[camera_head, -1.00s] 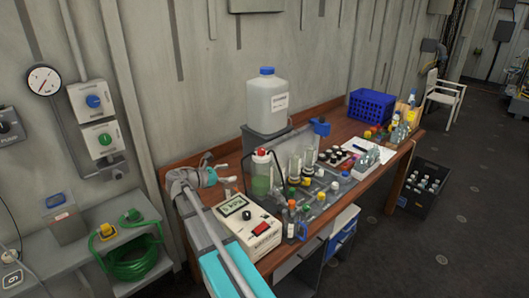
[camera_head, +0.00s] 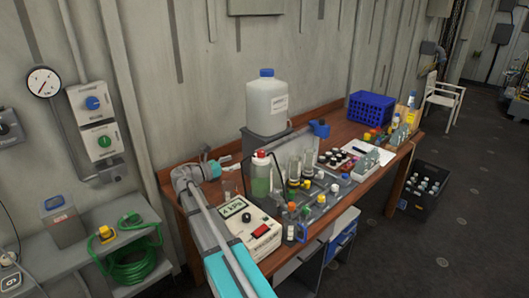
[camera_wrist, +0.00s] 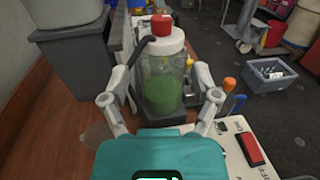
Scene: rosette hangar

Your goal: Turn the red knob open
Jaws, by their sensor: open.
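The red knob (camera_head: 260,153) sits on top of a clear bottle of green liquid (camera_head: 261,180) on the bench. In the wrist view the red knob (camera_wrist: 161,25) is at top centre, with a dark hose at the bottle's neck. My gripper (camera_wrist: 161,80) is open and empty. Its two fingers appear on either side of the green bottle (camera_wrist: 161,90), below the knob in the picture; I cannot tell whether they touch it. In the head view my gripper (camera_head: 216,165) is left of the bottle, apart from it.
A meter box (camera_head: 248,227) with a red switch stands in front of the bottle. A large white canister (camera_head: 267,103) is on a grey stand behind it. Glass cylinders and small bottles crowd the right side.

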